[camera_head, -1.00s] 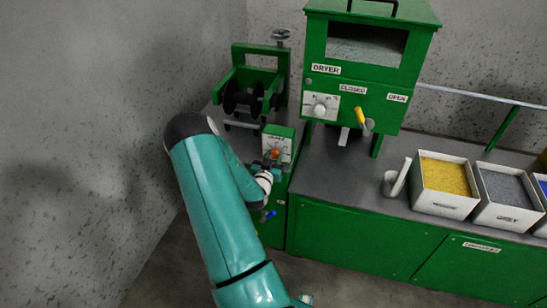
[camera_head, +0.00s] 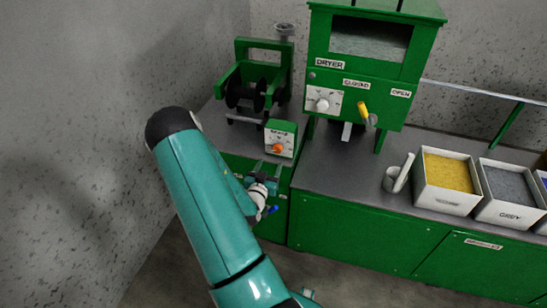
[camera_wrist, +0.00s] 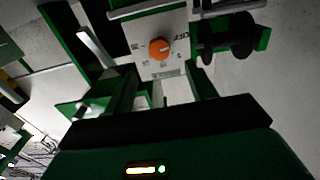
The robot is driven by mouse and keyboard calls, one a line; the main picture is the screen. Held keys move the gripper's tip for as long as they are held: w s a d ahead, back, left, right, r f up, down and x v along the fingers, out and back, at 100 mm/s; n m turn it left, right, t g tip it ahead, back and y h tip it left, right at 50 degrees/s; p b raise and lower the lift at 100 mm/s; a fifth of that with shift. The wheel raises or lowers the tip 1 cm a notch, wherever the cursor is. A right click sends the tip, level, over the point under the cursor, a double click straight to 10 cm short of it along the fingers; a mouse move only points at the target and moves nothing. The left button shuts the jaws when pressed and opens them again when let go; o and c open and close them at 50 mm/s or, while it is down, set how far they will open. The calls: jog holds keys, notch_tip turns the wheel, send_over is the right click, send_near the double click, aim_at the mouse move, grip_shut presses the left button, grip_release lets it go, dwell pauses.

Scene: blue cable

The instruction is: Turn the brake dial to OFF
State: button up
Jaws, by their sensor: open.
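The brake dial is an orange knob (camera_head: 277,149) on a white panel of a small green box (camera_head: 282,127) at the counter's left part. In the wrist view the orange knob (camera_wrist: 159,49) is at upper middle, with a pale mark on it. The panel lettering is turned over and too small to read surely, so I cannot tell the dial's setting. My gripper (camera_head: 270,168) is open and empty, in front of and slightly below the knob, apart from it. Its fingers (camera_wrist: 160,88) also show in the wrist view, with the knob beyond the gap between them.
A green frame with black spools (camera_head: 245,95) stands behind the brake box. The green dryer (camera_head: 360,75) with a yellow-handled lever (camera_head: 363,114) stands to its right. A scoop (camera_head: 398,175) and bins of yellow (camera_head: 445,203) and grey (camera_head: 497,213) granules sit farther right. A wall is on the left.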

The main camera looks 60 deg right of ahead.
jog(key=a, duration=0.5)
jog(key=shift+s+a, duration=0.1)
jog(key=shift+s, duration=0.3)
